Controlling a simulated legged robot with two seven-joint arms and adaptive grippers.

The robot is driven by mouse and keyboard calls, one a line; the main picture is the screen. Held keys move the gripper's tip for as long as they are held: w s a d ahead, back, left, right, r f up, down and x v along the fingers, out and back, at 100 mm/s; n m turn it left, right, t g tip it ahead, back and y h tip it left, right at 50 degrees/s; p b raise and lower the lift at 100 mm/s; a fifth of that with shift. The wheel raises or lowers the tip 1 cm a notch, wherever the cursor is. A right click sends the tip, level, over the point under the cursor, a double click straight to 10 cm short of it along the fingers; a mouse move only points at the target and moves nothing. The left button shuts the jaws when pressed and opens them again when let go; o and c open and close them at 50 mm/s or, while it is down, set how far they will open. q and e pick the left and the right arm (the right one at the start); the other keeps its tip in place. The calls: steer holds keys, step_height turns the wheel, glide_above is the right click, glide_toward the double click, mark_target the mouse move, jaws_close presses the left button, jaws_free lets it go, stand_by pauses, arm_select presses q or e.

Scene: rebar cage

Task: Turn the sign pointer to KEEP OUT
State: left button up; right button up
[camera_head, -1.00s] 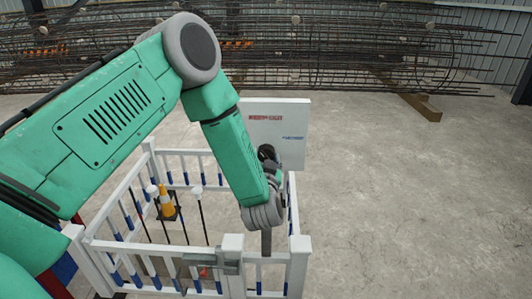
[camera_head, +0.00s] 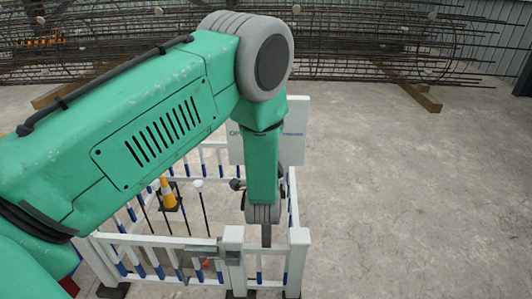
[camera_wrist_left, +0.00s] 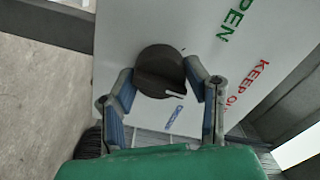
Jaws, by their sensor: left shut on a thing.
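The white sign board (camera_head: 294,143) stands at the fence; my left arm hides its middle in the head view. In the wrist view the board (camera_wrist_left: 125,35) bears green OPEN lettering (camera_wrist_left: 237,15), red KEEP OUT lettering (camera_wrist_left: 245,82) and a small blue label (camera_wrist_left: 175,115). The dark round pointer knob (camera_wrist_left: 158,68) sits on the board, with a white mark near its lower right edge. My left gripper (camera_wrist_left: 163,82) is shut on the knob, one finger on each side. The mark lies nearer the right finger and does not line up clearly with KEEP OUT. My right gripper is not in view.
A white and blue fence (camera_head: 180,242) encloses the spot below my arm. An orange cone (camera_head: 167,194) stands inside it. Rebar cages (camera_head: 370,45) lie at the back on timber (camera_head: 420,97). The concrete floor at right is clear.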

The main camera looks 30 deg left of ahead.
arm_select(q)
steer(key=shift+w+r, duration=0.15)
stand_by(0.3)
steer(key=o, duration=1.1)
steer(key=shift+o, duration=0.2)
steer(key=shift+w+f, duration=0.15)
steer(key=shift+f, duration=0.1)
steer(key=shift+s+d, duration=0.25)
steer(key=shift+s, duration=0.25)
steer(key=v, duration=1.1)
steer(key=shift+f, duration=0.15)
